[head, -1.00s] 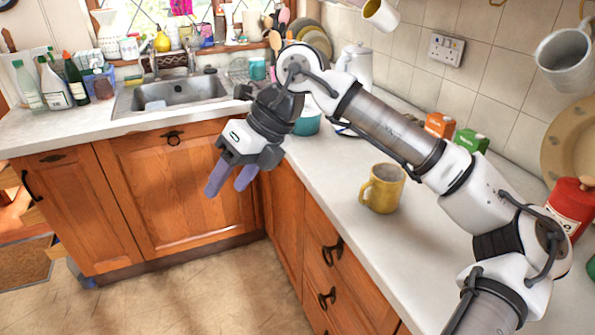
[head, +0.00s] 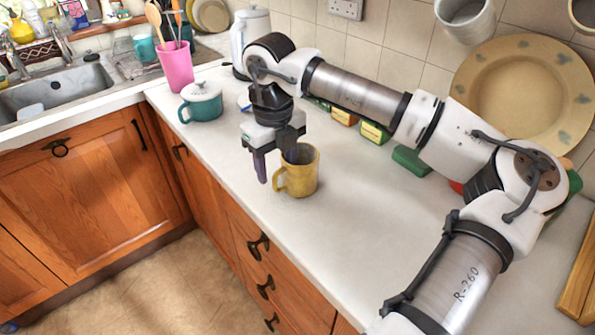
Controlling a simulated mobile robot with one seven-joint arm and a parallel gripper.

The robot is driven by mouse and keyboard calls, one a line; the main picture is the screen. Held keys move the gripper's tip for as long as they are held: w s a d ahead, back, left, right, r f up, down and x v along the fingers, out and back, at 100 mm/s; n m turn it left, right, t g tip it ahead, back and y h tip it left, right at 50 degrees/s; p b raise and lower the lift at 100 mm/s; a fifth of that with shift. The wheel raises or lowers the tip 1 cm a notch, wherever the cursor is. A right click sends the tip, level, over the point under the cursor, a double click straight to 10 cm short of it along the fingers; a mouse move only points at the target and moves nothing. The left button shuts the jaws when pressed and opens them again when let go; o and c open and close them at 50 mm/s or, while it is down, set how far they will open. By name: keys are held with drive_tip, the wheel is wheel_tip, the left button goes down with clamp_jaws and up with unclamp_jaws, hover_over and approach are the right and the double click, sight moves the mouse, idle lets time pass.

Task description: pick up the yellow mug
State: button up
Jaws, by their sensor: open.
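The yellow mug (head: 304,177) stands upright on the white countertop (head: 345,245), with its handle toward the left and front. My gripper (head: 276,172) points down at the mug's left and back side, with its fingers apart. One finger shows just left of the mug, behind the handle. The other finger is mostly hidden at the mug's rim, and I cannot tell whether it is inside the mug or behind it. I see no grip on the mug.
A teal lidded pot (head: 202,103) and a pink utensil holder (head: 176,66) stand behind to the left. A white canister (head: 249,38) stands at the back. Small green and yellow boxes (head: 374,133) lie along the wall. The counter in front of the mug is clear.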

wheel_tip(320, 180, down, 6)
drive_tip(key=shift+r+p, duration=0.15)
drive_tip(key=shift+p, duration=0.35)
clamp_jaws()
